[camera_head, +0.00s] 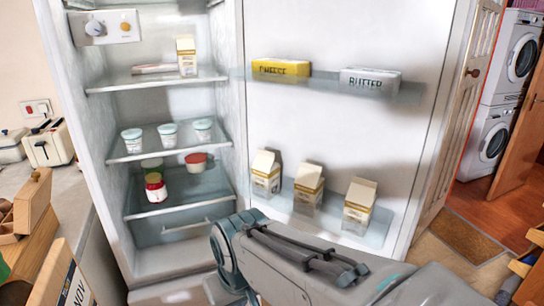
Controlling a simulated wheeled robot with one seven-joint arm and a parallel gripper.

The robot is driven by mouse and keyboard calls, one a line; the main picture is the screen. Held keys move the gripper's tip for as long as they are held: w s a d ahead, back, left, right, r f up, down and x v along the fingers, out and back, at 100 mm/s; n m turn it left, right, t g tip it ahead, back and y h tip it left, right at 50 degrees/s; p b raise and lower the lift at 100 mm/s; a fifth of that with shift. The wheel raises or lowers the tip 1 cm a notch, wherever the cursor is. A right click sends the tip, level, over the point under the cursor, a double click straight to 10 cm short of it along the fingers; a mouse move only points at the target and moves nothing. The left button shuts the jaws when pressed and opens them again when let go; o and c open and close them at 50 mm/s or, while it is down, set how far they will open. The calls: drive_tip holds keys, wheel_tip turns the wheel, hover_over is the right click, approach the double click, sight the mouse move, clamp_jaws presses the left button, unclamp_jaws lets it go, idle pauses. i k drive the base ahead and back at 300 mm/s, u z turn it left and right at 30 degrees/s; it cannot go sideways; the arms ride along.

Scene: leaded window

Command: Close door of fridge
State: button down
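The fridge (170,100) stands at the left of the head view with its interior exposed. Its door (335,120) is wide open to the right, and its inner face shows. The door's upper rack holds a yellow cheese pack (280,68) and a butter pack (371,80). Its lower rack holds three cartons, including a middle carton (308,186). My grey arm crosses the bottom centre in front of the fridge and the door's lower part. My gripper is not visible, so its state and its contact with the door cannot be seen.
Fridge shelves hold a carton (186,56), three cups, a jar (155,187) and a red tub (196,162). A counter with a toaster (47,143) and boxes is at left. A room door (480,60), mat (465,238) and stacked washers (487,140) are at right.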

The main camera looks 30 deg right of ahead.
sight(396, 144)
drive_tip(key=u, duration=3.15)
drive_tip(key=k, duration=2.75)
drive_tip(key=z, duration=1.5)
